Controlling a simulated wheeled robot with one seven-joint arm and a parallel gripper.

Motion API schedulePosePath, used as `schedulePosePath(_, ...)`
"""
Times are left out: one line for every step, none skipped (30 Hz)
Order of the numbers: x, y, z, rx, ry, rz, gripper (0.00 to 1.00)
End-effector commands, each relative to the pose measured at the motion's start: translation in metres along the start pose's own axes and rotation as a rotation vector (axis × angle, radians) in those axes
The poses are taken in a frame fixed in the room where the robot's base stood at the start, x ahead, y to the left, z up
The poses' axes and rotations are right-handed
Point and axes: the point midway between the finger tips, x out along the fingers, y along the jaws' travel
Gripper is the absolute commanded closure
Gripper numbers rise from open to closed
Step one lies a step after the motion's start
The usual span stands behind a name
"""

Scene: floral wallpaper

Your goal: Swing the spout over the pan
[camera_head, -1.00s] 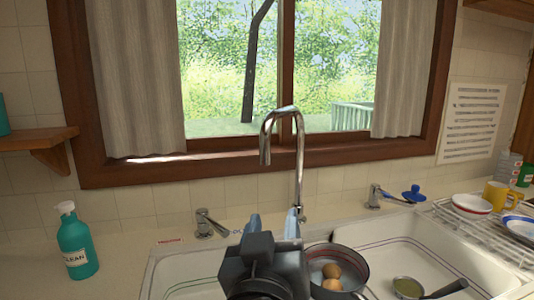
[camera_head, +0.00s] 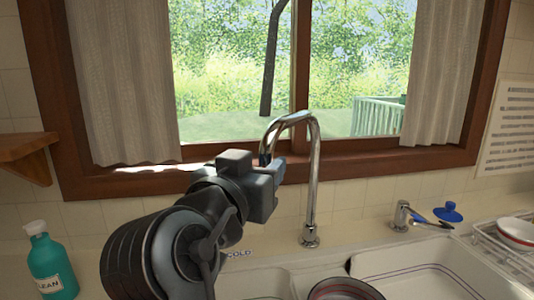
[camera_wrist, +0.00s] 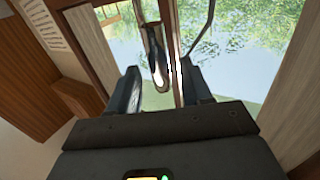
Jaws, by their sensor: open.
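The chrome spout (camera_head: 316,170) rises from its base behind the sink and arches over to the left, its end hanging left of its upright. My gripper (camera_head: 267,168) is raised beside that downturned end, which its body partly hides. In the wrist view the spout (camera_wrist: 155,55) shows between the two parted fingers of my gripper (camera_wrist: 159,70), with gaps at its sides. I cannot tell how deep it lies between them. The pan (camera_head: 345,290) is in the sink, lower right of the spout's base, cut off by the bottom edge.
A teal soap bottle (camera_head: 50,262) stands at the left. A tap handle (camera_head: 405,217) and a blue-knobbed item (camera_head: 448,213) are right of the spout. A dish rack (camera_head: 490,255) holds a bowl (camera_head: 516,234). The window frame (camera_head: 400,160) is behind the spout.

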Motion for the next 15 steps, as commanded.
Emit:
schedulePosePath(0.007, 0.000, -0.002, 0.000, -0.002, 0.000, 0.51)
schedulePosePath(0.011, 0.000, -0.002, 0.000, -0.001, 0.000, 0.51)
schedulePosePath(0.016, 0.000, -0.002, 0.000, -0.002, 0.001, 0.51)
schedulePosePath(0.020, 0.000, -0.001, -0.001, -0.001, 0.000, 0.51)
schedulePosePath(0.022, 0.000, -0.001, -0.001, -0.001, 0.000, 0.51)
schedulePosePath(0.025, 0.000, -0.001, 0.000, -0.001, 0.000, 0.51)
schedulePosePath(0.027, 0.000, -0.001, 0.000, -0.001, 0.000, 0.51)
schedulePosePath(0.028, 0.000, -0.001, 0.000, 0.000, -0.001, 0.51)
schedulePosePath(0.029, 0.000, 0.000, -0.001, 0.000, -0.001, 0.51)
schedulePosePath(0.030, 0.000, 0.000, -0.001, 0.000, -0.001, 0.51)
schedulePosePath(0.031, 0.000, 0.000, -0.001, 0.000, -0.002, 0.51)
schedulePosePath(0.031, 0.000, 0.000, -0.001, 0.000, -0.002, 0.51)
schedulePosePath(0.031, 0.000, 0.000, -0.001, 0.001, -0.002, 0.51)
schedulePosePath(0.031, 0.000, 0.001, -0.001, 0.001, -0.002, 0.51)
schedulePosePath(0.031, 0.000, 0.001, -0.001, 0.001, -0.002, 0.51)
